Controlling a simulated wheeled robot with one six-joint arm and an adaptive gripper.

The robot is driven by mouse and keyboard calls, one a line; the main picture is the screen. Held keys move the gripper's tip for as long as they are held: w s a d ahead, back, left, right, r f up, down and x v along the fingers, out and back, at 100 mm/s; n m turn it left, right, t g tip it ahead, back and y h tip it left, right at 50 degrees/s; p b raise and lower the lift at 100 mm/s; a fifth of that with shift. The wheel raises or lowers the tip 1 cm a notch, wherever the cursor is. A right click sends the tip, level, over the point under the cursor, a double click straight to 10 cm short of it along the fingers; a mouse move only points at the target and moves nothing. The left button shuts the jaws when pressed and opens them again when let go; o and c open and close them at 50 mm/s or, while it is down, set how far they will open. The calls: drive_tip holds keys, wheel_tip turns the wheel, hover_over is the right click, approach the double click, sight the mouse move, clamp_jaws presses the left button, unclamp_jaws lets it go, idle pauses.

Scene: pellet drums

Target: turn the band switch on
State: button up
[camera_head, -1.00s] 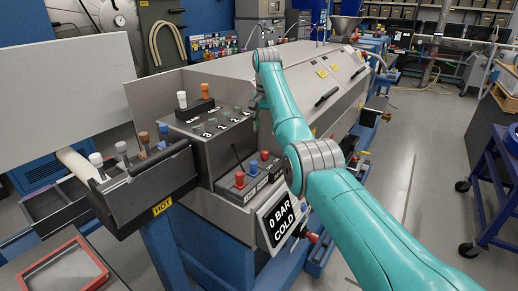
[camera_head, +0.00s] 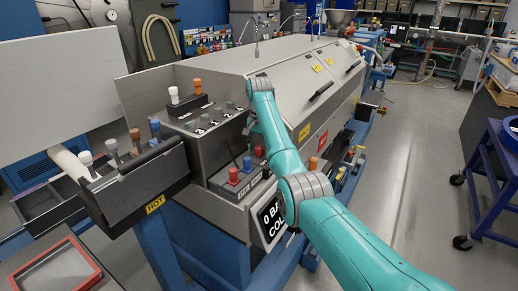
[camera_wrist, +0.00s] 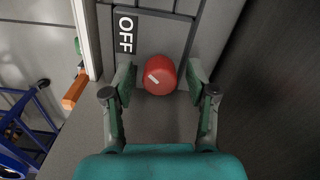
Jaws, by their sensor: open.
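A round red knob (camera_wrist: 160,76) with a short white mark stands between the two fingers of my gripper (camera_wrist: 161,74) in the wrist view. My gripper is open, with a small gap on each side of the knob. A black OFF label (camera_wrist: 125,33) lies up and left of it on the grey panel. In the head view, the lower panel carries a red knob (camera_head: 233,176), a blue knob (camera_head: 247,162) and another red knob (camera_head: 260,151) beside my arm. My arm hides the gripper there, so I cannot tell for sure which red knob it surrounds.
A display (camera_head: 272,219) reading 0 BAR COLD is partly behind my arm. An orange handle (camera_wrist: 74,90) is left of the gripper in the wrist view. Open floor (camera_head: 420,180) lies at the right.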

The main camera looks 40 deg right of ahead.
clamp_jaws()
drive_tip(key=shift+n, duration=0.4)
drive_tip(key=n, duration=1.1)
drive_tip(key=shift+n, duration=2.1)
